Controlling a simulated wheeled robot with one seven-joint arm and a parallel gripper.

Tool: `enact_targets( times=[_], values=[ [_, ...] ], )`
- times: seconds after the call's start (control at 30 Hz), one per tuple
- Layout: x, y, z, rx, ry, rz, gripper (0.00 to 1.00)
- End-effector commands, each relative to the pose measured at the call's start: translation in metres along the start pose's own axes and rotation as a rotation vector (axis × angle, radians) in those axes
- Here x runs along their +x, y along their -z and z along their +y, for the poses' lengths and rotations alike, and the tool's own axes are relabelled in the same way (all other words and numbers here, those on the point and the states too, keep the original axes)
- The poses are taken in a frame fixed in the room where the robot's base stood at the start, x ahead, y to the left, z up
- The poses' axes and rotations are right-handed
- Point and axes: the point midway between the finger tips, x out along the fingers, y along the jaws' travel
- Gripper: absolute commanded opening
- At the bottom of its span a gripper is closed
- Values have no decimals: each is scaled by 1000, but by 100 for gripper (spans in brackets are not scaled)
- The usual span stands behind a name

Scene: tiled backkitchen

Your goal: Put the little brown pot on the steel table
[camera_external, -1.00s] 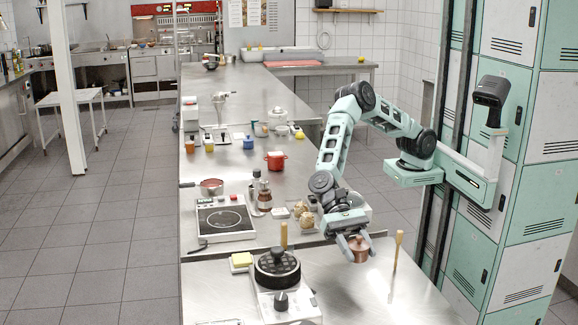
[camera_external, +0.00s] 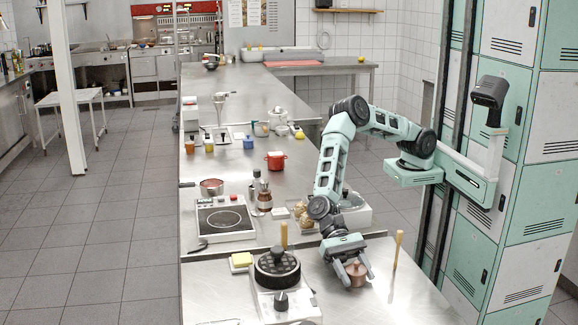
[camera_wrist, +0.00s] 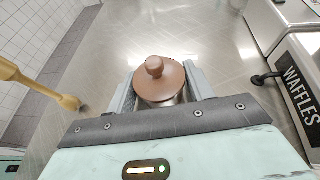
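The little brown pot (camera_external: 356,274), copper-brown with a round knob on its lid, is upright between the fingers of my gripper (camera_external: 355,272). In the wrist view the pot (camera_wrist: 160,82) sits between both fingers, and its lower part is partly hidden. My gripper (camera_wrist: 163,90) is shut on the pot's sides. The steel table (camera_external: 400,300) lies right below the pot; I cannot tell whether the pot's base touches it.
A wooden pestle-like tool (camera_external: 398,250) stands right of the pot. Another upright wooden handle (camera_external: 284,236) and a waffle maker (camera_external: 277,270) stand to the left. A glass-lidded scale or cooker (camera_external: 352,205) is behind my arm. The table's front right is clear.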

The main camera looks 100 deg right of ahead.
Motion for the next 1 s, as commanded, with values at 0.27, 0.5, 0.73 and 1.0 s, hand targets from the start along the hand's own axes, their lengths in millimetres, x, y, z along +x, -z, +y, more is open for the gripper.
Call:
enact_targets(
  times=[0.27, 0.5, 0.73, 1.0],
  values=[
    [0, 0, 0, 0, 0, 0, 67],
    [-16, -3, -1, -1, 3, 1, 67],
    [-64, -2, -1, -1, 4, 1, 67],
    [-109, -3, 0, -1, 1, 0, 67]
  ],
)
